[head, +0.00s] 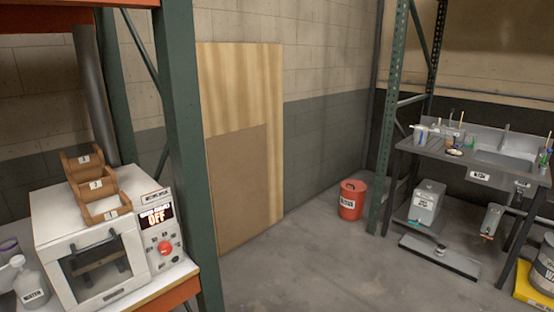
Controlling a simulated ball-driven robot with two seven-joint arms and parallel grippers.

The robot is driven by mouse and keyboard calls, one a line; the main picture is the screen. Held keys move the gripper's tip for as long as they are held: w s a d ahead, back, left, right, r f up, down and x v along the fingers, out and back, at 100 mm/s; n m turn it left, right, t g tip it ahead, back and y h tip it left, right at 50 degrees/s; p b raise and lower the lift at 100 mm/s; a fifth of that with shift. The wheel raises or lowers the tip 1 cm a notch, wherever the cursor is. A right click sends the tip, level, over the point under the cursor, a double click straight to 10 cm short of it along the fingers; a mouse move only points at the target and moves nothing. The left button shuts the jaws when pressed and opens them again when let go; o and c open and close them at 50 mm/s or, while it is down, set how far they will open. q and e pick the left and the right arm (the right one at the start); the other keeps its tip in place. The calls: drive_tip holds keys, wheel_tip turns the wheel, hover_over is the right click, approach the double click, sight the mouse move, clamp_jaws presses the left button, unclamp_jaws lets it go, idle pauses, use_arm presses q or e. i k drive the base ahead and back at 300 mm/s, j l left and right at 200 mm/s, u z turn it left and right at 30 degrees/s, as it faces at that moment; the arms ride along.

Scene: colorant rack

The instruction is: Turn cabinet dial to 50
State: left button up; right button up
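The white cabinet (62,228) stands on a shelf at the left, with a dark window in its front door. Its control panel is on the right side of the front. A lit display (157,217) there has a small upper line too blurred to read and "OFF" in red below. A round red knob (166,248) sits under the display. A small dark mark near the knob is too small to make out. Neither of my grippers is in view.
Wooden bins (97,187) sit on the cabinet, and a white bottle (30,283) stands left of it. A green rack post (187,150) rises close by the panel. A red bucket (351,200) and a sink table (470,160) stand to the right. The middle floor is clear.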

sight(164, 248)
drive_tip(key=u, duration=1.3)
